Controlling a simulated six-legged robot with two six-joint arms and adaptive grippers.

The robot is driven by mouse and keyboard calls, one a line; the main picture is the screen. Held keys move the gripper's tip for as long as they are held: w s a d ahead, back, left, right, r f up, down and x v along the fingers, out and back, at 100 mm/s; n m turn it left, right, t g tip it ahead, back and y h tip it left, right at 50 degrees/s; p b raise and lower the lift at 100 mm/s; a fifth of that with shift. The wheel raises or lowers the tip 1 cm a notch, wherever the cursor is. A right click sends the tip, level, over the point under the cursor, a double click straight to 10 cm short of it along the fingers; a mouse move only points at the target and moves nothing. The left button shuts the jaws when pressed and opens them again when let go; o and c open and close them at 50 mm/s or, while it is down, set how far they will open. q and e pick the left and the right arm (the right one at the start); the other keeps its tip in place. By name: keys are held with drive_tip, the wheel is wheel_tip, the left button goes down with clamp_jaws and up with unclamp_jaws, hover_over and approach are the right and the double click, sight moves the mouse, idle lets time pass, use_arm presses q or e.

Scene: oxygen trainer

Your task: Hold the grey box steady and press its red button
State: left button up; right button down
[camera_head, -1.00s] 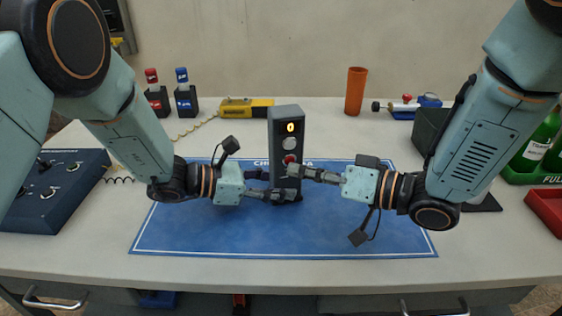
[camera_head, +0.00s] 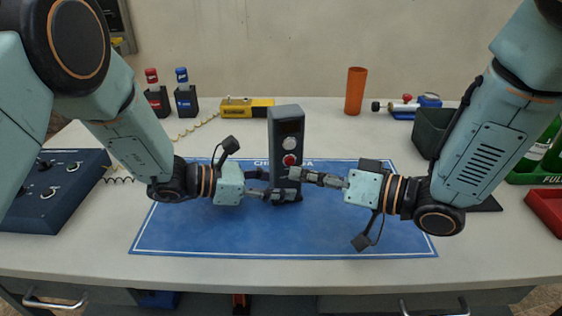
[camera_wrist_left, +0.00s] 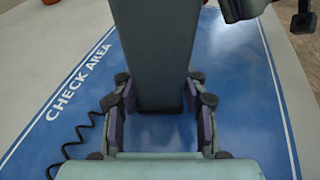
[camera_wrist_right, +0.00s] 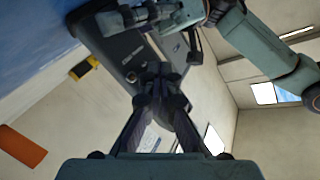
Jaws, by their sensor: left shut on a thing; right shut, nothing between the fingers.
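The grey box (camera_head: 285,114) stands upright on the blue mat (camera_head: 200,232). Its front has a dark display window, a pale round button (camera_head: 290,143) and the red button (camera_head: 289,160) below that. My left gripper (camera_head: 275,185) is shut on the lower part of the box; the left wrist view shows the box (camera_wrist_left: 157,45) between its fingers. My right gripper (camera_head: 295,174) is shut and empty, its tips just below the red button in the head view. The right wrist view shows the tips (camera_wrist_right: 160,72) near the box (camera_wrist_right: 125,50); contact cannot be told.
Behind the mat are two dark bottles (camera_head: 185,98), a yellow device (camera_head: 247,106) with a coiled cord and an orange cylinder (camera_head: 355,90). A blue control panel (camera_head: 55,190) is at left, a dark bin (camera_head: 432,128) at right. The mat's front is clear.

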drive_tip(key=shift+s+d, duration=0.25)
drive_tip(key=shift+s, duration=0.65)
drive_tip(key=shift+s+d, duration=0.3)
drive_tip(key=shift+s, duration=0.65)
drive_tip(key=shift+s+d, duration=0.25)
drive_tip(key=shift+s, duration=0.65)
use_arm(q)
drive_tip(key=o, duration=1)
drive_tip(key=shift+c, duration=0.2)
